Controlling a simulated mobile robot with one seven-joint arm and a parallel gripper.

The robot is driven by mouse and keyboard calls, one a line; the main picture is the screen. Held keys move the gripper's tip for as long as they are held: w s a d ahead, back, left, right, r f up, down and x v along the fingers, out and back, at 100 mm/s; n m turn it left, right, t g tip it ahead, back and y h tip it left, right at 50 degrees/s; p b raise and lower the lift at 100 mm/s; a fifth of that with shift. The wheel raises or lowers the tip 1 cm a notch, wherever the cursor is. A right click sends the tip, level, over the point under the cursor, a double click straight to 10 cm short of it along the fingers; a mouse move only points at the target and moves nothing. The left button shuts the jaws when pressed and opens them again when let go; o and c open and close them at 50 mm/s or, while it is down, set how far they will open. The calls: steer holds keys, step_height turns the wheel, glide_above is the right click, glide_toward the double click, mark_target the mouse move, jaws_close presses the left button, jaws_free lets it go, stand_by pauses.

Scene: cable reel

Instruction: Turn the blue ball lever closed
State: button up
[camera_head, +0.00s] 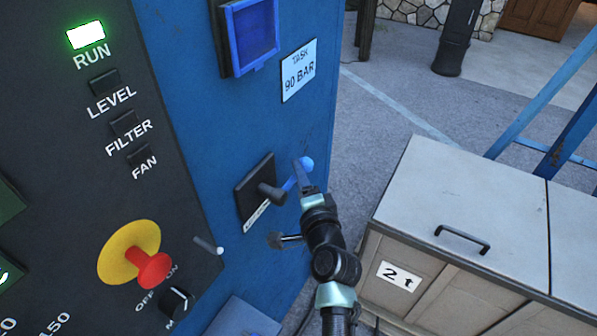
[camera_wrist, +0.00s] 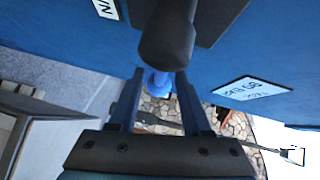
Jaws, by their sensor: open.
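The blue ball lever (camera_head: 307,163) is on the side of the blue cabinet, its arm running up and right from a black hub (camera_head: 270,193) on a black plate. In the wrist view its blue ball (camera_wrist: 158,82) shows beyond the black hub (camera_wrist: 167,38). My gripper (camera_head: 302,176) is at the lever arm, just below the ball. In the wrist view my gripper (camera_wrist: 157,88) is open, with one finger on each side of the ball and lever. I cannot tell whether either finger touches. The plate's lettering is partly hidden.
A second black handle (camera_head: 282,239) sticks out below the plate. A red and yellow emergency button (camera_head: 147,262) and a small white-tipped lever (camera_head: 207,245) are on the dark panel. A grey cabinet (camera_head: 470,215) stands at the right. Open paving (camera_head: 400,110) lies behind.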

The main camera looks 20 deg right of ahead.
steer(key=shift+w+d+f, duration=0.1)
steer(key=shift+w+d, duration=0.05)
steer(key=shift+w, duration=0.7)
jaws_close()
